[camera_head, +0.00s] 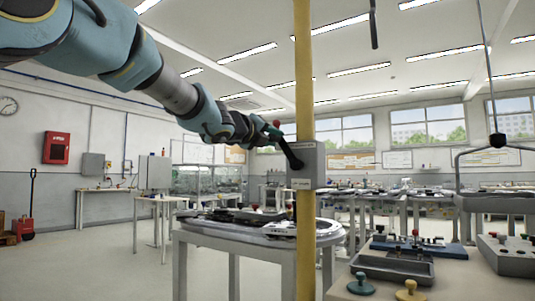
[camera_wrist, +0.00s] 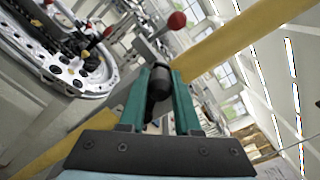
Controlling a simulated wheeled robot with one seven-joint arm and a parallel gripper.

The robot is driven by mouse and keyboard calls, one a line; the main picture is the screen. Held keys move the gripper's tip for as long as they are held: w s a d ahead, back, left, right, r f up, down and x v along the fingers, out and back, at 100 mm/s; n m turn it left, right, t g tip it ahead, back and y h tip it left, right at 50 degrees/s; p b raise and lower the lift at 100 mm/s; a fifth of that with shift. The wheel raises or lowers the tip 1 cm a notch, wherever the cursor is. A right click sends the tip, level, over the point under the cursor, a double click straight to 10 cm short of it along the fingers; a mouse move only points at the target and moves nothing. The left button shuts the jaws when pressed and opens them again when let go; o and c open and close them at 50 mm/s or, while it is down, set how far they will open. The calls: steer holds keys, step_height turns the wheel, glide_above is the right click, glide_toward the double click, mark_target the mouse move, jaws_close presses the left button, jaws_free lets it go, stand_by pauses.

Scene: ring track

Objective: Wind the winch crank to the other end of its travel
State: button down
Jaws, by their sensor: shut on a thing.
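The winch is a grey box (camera_head: 310,160) fixed to a yellow post (camera_head: 304,80). Its dark crank arm (camera_head: 291,156) slants from the box up and left to my gripper (camera_head: 271,132). In the wrist view, the green fingers of my gripper (camera_wrist: 160,98) are shut on the black crank handle (camera_wrist: 161,80), which sits between them. A red ball knob (camera_wrist: 177,20) on a grey rod stands just beyond the handle. A small red knob (camera_head: 276,123) also shows at the gripper in the head view. The crank's hub is partly hidden.
A round-topped table (camera_head: 190,235) with a white ring track stands behind the post. A bench (camera_head: 455,275) with a grey tray (camera_head: 395,268) and knobbed parts is at the lower right. A dark hook weight (camera_head: 497,140) hangs at the right. Open floor lies at the left.

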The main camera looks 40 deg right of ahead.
steer(key=shift+s+d+r+m+b, duration=0.15)
steer(key=shift+s+r+m+b, duration=0.15)
steer(key=shift+s+m, duration=0.4)
steer(key=shift+s+d+r+m+b, duration=0.2)
steer(key=shift+s+m+b, duration=0.25)
steer(key=shift+m, duration=0.3)
steer(key=shift+s+d+r+m+b, duration=0.1)
steer(key=shift+s+r+m+b, duration=0.2)
steer(key=shift+s+m, duration=0.4)
steer(key=c, duration=0.6)
jaws_free()
steer(key=shift+f, duration=0.15)
steer(key=shift+w, duration=0.1)
steer(key=shift+a, duration=0.1)
steer(key=b+v, duration=0.1)
steer(key=v, duration=0.9)
steer(key=shift+a, duration=0.3)
